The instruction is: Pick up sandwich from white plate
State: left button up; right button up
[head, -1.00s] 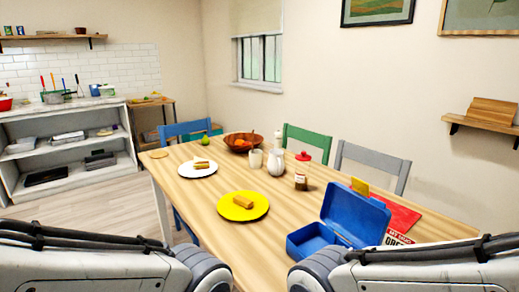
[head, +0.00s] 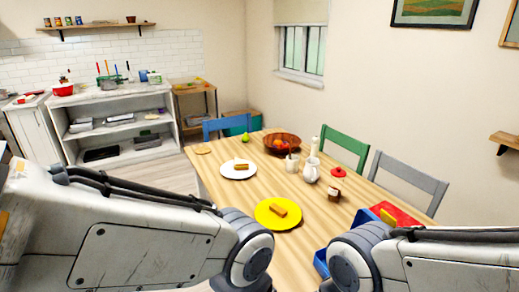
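The white plate (head: 229,171) lies on the far left part of the wooden table, with a sandwich (head: 241,165) on it. A yellow plate (head: 265,221) nearer to me holds another sandwich (head: 279,210). Links of both my arms show at the lower left and lower right. Neither gripper can be seen, so I cannot tell what they hold.
The wooden table (head: 320,212) also bears a fruit bowl (head: 281,150), a white pitcher (head: 311,172), a red-lidded jar (head: 335,192) and a blue lunch box (head: 321,263). Green (head: 345,147) and grey (head: 409,182) chairs stand along the right. Open floor (head: 170,172) lies left of the table.

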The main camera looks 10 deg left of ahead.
aim_at(239, 164)
jog(key=u, duration=0.5)
jog(key=k, duration=0.6)
jog(key=u, duration=1)
jog(key=i, duration=1)
jog(key=u, duration=0.25)
jog(key=i, duration=1.9)
jog(key=z, duration=0.7)
jog(key=i, duration=1)
jog(key=z, duration=1.5)
jog(key=i, duration=0.7)
jog(key=z, duration=0.5)
